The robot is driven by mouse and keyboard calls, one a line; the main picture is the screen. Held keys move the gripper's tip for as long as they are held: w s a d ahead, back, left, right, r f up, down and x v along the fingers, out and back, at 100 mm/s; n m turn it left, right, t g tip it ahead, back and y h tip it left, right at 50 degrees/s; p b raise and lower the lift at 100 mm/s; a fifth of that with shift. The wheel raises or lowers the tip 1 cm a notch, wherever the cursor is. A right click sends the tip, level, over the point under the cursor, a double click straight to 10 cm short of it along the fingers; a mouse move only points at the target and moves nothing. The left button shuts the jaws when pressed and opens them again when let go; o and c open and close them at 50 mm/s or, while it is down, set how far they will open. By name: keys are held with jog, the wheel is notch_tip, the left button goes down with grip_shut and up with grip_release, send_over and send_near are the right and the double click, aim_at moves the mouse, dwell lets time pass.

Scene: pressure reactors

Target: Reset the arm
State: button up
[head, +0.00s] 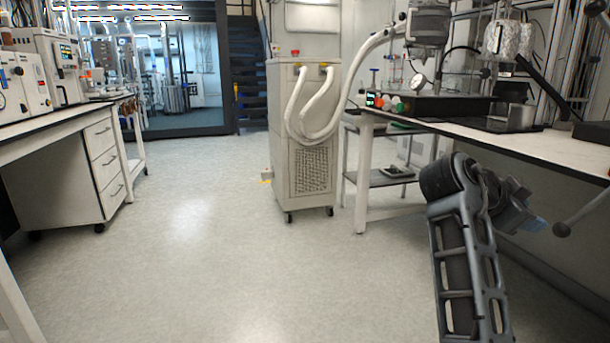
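My arm rises from the lower right of the head view, in front of the right bench. It bends at a dark rounded joint, and its far part points right and away below the bench top. What looks like my gripper (535,222) is at that end, small and partly hidden by the arm's own links. A pale blue patch shows there. I cannot make out two fingers, whether they are open or shut, or anything held.
The right bench (480,140) is close above my arm's end and carries reactor equipment. A white wheeled unit (305,140) with hoses stands ahead. The left bench (60,128) has drawers. The middle floor is clear.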

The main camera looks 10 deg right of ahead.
jog(key=s+a+f+n+t+y, duration=0.1)
jog(key=s+a+f+n+t, duration=0.25)
jog(key=f, duration=0.35)
jog(key=s+a+f+n+t+y, duration=0.1)
jog(key=s+a+f+n+t, duration=0.1)
jog(key=f+n, duration=0.4)
jog(key=s+a+f+n+t+y, duration=0.1)
jog(key=s+a+f+n+t, duration=0.2)
jog(key=f, duration=0.6)
jog(key=s+a+f+n+t+y, duration=0.2)
jog(key=s+a+n+y, duration=0.2)
jog(key=s+a, duration=0.3)
jog(key=s+a+f+n+t+y, duration=0.2)
jog(key=s+a+f+n+y, duration=0.15)
jog(key=s+a, duration=0.45)
jog(key=s+a+r+n+t+y, duration=0.1)
jog(key=s+a+r, duration=0.1)
jog(key=s+r, duration=0.55)
jog(key=s+a+r+n+t+y, duration=0.15)
jog(key=s+r, duration=0.35)
jog(key=s, duration=0.5)
notch_tip(320, 180, up, 23)
jog(key=p, duration=2.3)
jog(key=shift+a+m+g+p, duration=0.3)
jog(key=shift+m, duration=0.05)
